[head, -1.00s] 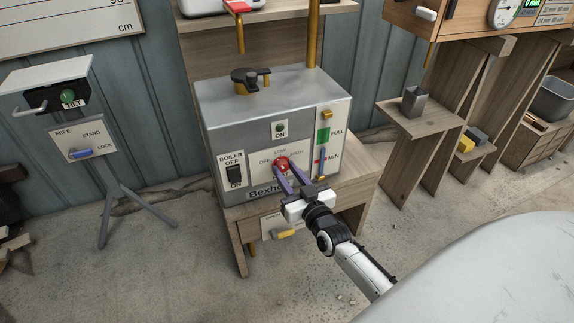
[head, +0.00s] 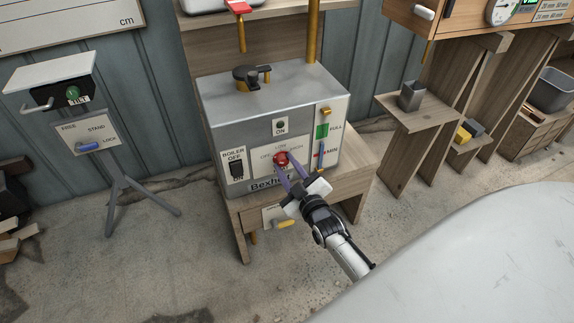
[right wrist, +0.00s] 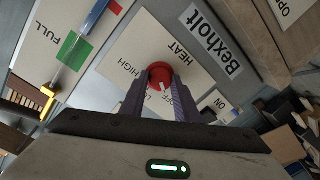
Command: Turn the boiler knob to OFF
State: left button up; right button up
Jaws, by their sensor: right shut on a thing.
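The red knob (head: 281,158) sits on the white HEAT panel on the front of the grey Bexholt boiler (head: 305,112), with OFF, LOW and HIGH printed around it. My right gripper (head: 285,168) is at the knob, its two purple fingers shut on it. In the right wrist view the knob (right wrist: 159,71) sits between the fingertips, and a small white mark shows on its lower edge. The fingers partly cover the LOW and OFF letters, so I cannot tell exactly which label the mark meets. My left gripper is not in view.
A black BOILER rocker switch (head: 236,165) is left of the panel. A sight gauge (head: 321,145) stands at the right. A black lever cap (head: 246,76) is on top. A yellow-handled valve (head: 285,223) is below. A tripod stand (head: 118,195) is at far left.

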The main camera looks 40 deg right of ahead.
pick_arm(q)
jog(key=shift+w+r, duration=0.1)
pick_arm(e)
jog(key=shift+f, duration=0.1)
jog(key=o, duration=1)
jog(key=shift+o, duration=0.2)
pick_arm(q)
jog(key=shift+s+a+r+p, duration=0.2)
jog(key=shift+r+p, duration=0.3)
jog(key=shift+p, duration=0.65)
pick_arm(e)
jog(key=v, duration=1)
jog(key=shift+s, duration=0.2)
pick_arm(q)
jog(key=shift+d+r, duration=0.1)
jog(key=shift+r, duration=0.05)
pick_arm(e)
jog(key=shift+a, duration=0.1)
